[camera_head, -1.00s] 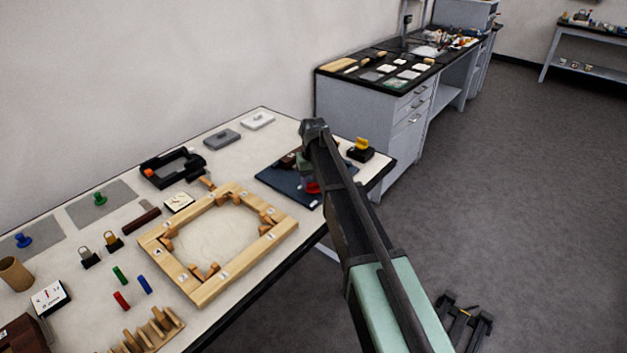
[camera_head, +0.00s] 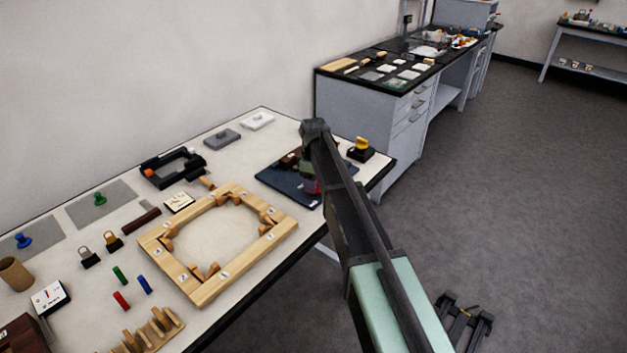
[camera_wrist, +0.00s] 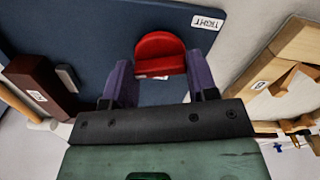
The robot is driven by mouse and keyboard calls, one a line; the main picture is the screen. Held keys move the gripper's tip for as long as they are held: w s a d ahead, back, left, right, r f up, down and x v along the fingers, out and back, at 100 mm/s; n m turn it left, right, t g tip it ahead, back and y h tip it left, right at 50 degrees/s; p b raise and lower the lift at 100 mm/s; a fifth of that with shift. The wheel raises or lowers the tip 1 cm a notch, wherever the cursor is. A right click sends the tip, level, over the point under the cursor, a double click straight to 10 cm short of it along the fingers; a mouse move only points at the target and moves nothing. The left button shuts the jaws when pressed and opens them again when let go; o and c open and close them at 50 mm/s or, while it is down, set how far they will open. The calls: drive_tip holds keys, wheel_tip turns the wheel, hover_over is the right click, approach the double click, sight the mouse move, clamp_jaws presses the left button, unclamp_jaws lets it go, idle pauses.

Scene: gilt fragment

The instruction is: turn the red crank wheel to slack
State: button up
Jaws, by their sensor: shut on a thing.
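The red crank wheel (camera_wrist: 160,55) sits on a dark blue board (camera_wrist: 75,30), with a flat dark edge facing my wrist camera. My gripper (camera_wrist: 162,78) has its two purple fingers on either side of the wheel, shut on it. A white label reading TIGHT (camera_wrist: 207,22) is on the board, upside down, up and to the right of the wheel. In the head view the blue board (camera_head: 275,188) lies at the table's far right end. Only a small red part of the wheel (camera_head: 313,187) shows there, beside my gripper. No slack label is readable.
A dark red-brown block (camera_wrist: 40,82) stands on the board's left in the wrist view. A yellow-topped black device (camera_head: 361,148) is right of my arm. A wooden frame (camera_head: 187,285) lies left of the board, with grey and white plates (camera_head: 222,139) behind.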

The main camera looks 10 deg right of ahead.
drive_tip(key=n, duration=1.4)
drive_tip(key=shift+n, duration=0.3)
idle(0.3)
drive_tip(key=o, duration=0.9)
drive_tip(key=shift+o, duration=0.2)
wheel_tip(320, 180, up, 11)
drive_tip(key=p, duration=1)
drive_tip(key=shift+p, duration=0.4)
